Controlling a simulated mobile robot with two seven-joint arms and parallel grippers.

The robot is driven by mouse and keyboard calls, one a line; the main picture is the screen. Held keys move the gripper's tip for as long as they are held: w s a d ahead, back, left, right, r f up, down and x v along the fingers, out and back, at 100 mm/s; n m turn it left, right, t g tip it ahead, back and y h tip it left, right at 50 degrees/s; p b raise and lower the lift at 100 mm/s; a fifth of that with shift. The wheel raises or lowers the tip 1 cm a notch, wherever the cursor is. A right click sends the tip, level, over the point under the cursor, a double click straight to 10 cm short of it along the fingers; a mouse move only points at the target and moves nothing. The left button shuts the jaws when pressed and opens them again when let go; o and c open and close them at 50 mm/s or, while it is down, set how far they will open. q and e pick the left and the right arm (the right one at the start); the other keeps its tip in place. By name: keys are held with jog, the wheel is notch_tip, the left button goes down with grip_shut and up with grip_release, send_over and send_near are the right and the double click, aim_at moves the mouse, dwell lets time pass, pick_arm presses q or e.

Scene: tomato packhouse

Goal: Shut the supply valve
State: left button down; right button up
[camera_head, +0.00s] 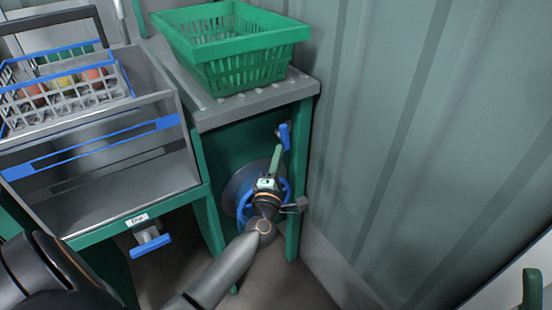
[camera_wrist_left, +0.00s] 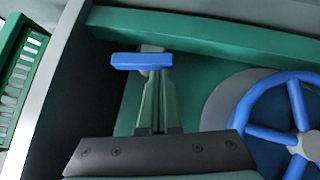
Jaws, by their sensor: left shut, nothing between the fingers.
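A blue lever handle (camera_head: 284,136) sits on the green side panel of the bench, near its right leg. It also shows in the left wrist view (camera_wrist_left: 141,62), lying crosswise on a pale fitting. A blue handwheel (camera_head: 243,207) is on the same panel, partly hidden behind my left wrist; its spokes and hub show in the left wrist view (camera_wrist_left: 268,133). My left gripper (camera_head: 276,152) is shut and empty, its green fingers pointing at the lever. In the left wrist view the fingertips (camera_wrist_left: 156,76) appear close to the lever; contact cannot be told.
A green basket (camera_head: 245,47) stands on the grey bench top (camera_head: 243,108). To the left is a metal bin (camera_head: 125,165) with a white basket of fruit (camera_head: 70,95). A blue handle (camera_head: 151,246) hangs below it. A corrugated wall (camera_head: 420,130) closes the right side.

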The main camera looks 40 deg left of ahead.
aim_at(290, 149)
pick_arm(q)
jog(key=shift+w+d+f+n+t+y+b, duration=0.15)
jog(key=shift+w+d+f+n+b, duration=0.1)
jog(key=shift+w+b, duration=0.4)
jog(key=shift+w+d+f+n+t+y+b, duration=0.15)
jog(key=shift+w+b, duration=0.25)
jog(key=shift+b, duration=0.45)
jog(key=shift+w+d+f+n+t+y+b, duration=0.1)
jog(key=shift+w+d+f+n+b, duration=0.2)
jog(key=shift+w+b, duration=0.35)
jog(key=shift+w+d, duration=0.15)
jog(key=shift+w, duration=0.1)
pick_arm(e)
jog(key=shift+m, duration=0.4)
jog(key=shift+w+a+f, duration=0.1)
jog(key=shift+a+f, duration=0.05)
jog(key=shift+f, duration=1.1)
jog(key=shift+a+f, duration=0.1)
jog(key=shift+f, duration=1.15)
pick_arm(q)
jog(key=shift+w+r, duration=0.1)
jog(key=shift+w, duration=0.1)
jog(key=p+v, duration=0.2)
jog(key=v, duration=1)
jog(key=shift+s+d, duration=0.15)
jog(key=shift+s, duration=0.15)
pick_arm(e)
notch_tip(290, 149, up, 2)
jog(key=shift+d, duration=0.15)
